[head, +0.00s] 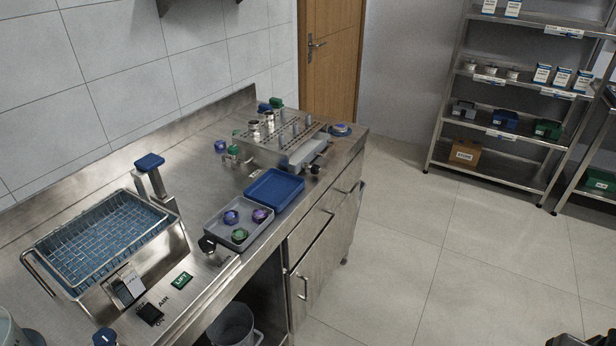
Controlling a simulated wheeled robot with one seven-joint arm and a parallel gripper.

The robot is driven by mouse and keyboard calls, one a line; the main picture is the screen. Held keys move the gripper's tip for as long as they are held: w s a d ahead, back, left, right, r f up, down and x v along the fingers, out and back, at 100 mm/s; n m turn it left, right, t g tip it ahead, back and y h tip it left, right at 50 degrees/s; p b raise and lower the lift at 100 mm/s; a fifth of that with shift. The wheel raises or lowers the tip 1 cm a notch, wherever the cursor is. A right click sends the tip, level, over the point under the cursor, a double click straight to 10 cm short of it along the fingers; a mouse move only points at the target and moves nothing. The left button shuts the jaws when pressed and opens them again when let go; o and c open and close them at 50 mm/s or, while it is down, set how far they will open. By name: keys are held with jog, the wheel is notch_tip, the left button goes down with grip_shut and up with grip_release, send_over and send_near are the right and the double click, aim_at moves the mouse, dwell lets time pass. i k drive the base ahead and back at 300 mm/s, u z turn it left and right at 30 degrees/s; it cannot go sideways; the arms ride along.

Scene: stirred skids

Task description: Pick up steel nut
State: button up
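I cannot single out a steel nut for certain at this size. Small steel cylindrical pieces (254,128) stand on the perforated steel rack (285,135) at the far end of the counter, among upright pegs. A shallow grey tray (214,226) on the counter's front side holds a blue, a purple and a green knob-like piece. An empty blue tray (274,190) sits just beyond it.
A wire basket (97,240) with blue mesh stands at the left of the steel counter (185,180). The tiled floor (440,250) between is clear. A bucket (232,327) is beneath the counter.

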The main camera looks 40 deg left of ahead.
aim_at(231, 218)
jog(key=u, duration=0.45)
jog(key=i, duration=0.85)
jog(key=u, duration=1.5)
jog(key=i, duration=0.9)
jog(key=u, duration=0.25)
